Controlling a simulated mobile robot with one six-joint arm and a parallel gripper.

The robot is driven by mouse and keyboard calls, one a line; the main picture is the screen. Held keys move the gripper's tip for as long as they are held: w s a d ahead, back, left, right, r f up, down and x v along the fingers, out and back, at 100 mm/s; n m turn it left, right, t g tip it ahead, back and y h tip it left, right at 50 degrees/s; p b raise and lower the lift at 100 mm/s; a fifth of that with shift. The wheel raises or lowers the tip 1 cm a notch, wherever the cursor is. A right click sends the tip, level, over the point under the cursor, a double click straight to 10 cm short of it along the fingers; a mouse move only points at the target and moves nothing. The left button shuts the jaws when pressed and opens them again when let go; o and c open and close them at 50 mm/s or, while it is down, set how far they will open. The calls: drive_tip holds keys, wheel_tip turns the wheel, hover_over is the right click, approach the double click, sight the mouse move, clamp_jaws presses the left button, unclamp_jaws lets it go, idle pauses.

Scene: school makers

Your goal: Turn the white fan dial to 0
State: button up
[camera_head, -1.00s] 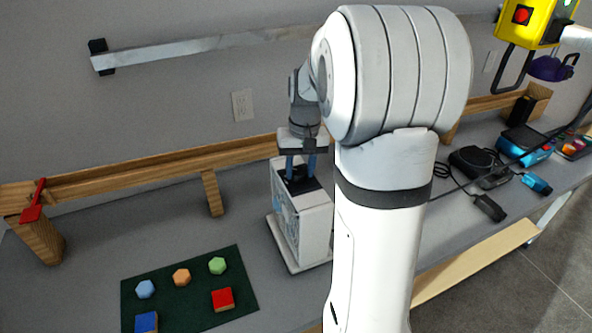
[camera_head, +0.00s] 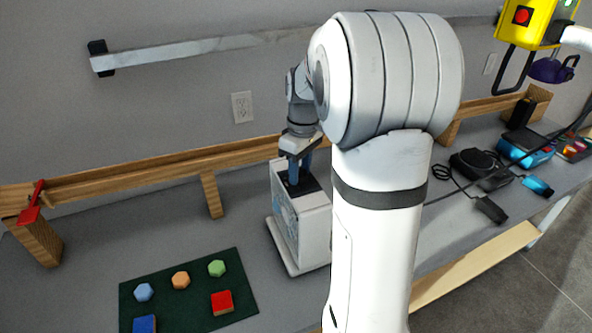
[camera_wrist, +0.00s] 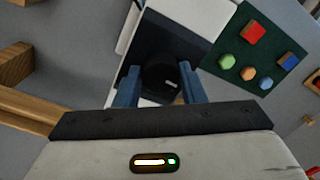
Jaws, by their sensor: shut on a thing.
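The white fan unit (camera_head: 302,228) is a box-like body standing on the table, with a black panel on top. In the wrist view a round black dial (camera_wrist: 160,70) sits on that dark panel (camera_wrist: 150,45). A short white mark on the dial lies toward its lower right in that view. My gripper (camera_head: 296,176) points down at the panel. In the wrist view its two blue fingers (camera_wrist: 160,88) stand on either side of the dial, shut on it. Dial numbers cannot be made out. The head view hides the dial behind the fingers.
A dark green mat (camera_head: 188,290) with coloured blocks lies left of the fan. A wooden rail (camera_head: 130,177) runs behind it along the wall. Black cabled devices (camera_head: 472,165) and a blue box (camera_head: 525,145) stand at the right.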

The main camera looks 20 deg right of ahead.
sight(301, 171)
drive_tip(key=shift+n, duration=0.3)
drive_tip(key=o, duration=1)
drive_tip(key=r, duration=0.8)
drive_tip(key=shift+w+d, duration=0.15)
drive_tip(key=shift+d, duration=0.1)
drive_tip(key=shift+f, duration=0.1)
drive_tip(key=s+a+f+m+t, duration=0.1)
drive_tip(key=s+a+f+m, duration=0.1)
drive_tip(key=s, duration=0.4)
drive_tip(key=s+a+f+m+t, duration=0.1)
drive_tip(key=s+a+m, duration=0.1)
drive_tip(key=s+a, duration=0.3)
drive_tip(key=s+a+f+m+t, duration=0.1)
drive_tip(key=s+a, duration=0.3)
drive_tip(key=s, duration=0.4)
drive_tip(key=shift+s+a+f+m+h, duration=0.1)
drive_tip(key=shift+a+f+m+h, duration=0.05)
drive_tip(key=shift+f+m, duration=0.3)
drive_tip(key=shift+s+a+f+m+h, duration=0.1)
drive_tip(key=shift+f+m+h, duration=0.05)
drive_tip(key=shift+f+m, duration=0.25)
